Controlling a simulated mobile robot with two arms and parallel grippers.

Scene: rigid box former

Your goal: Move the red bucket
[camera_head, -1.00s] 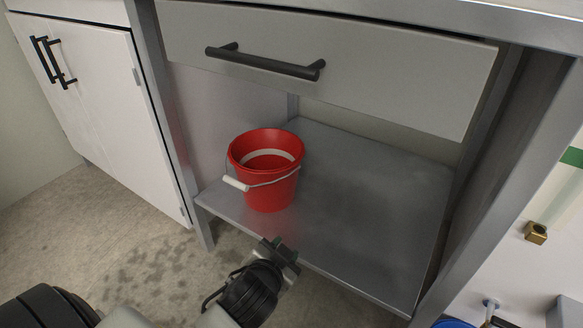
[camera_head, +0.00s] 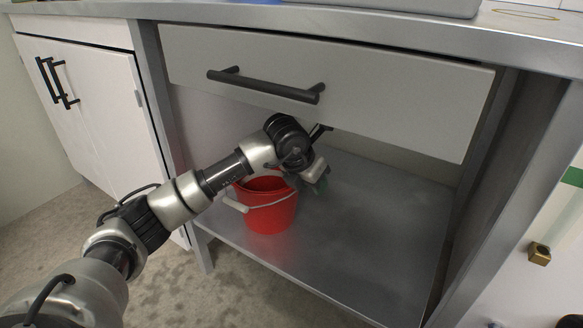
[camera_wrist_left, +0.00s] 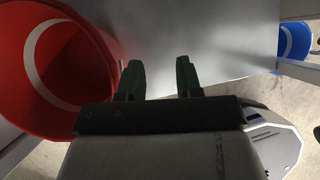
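The red bucket (camera_head: 268,216) stands upright on the grey lower shelf (camera_head: 370,230) under the drawer, near the shelf's left front. Its white-gripped wire handle hangs down across its front. My left arm reaches over the bucket's rim and hides part of its top. My left gripper (camera_head: 319,186) points down just right of the bucket. In the left wrist view the gripper's two dark green fingers (camera_wrist_left: 158,80) are apart with nothing between them. The bucket (camera_wrist_left: 20,75) is left of them there, its open mouth showing. My right gripper is not in view.
The closed grey drawer with its black handle (camera_head: 265,86) is right above my left wrist. The right part of the shelf is clear. A grey metal leg (camera_head: 500,200) bounds it on the right. A blue round object (camera_wrist_left: 297,42) shows in the left wrist view.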

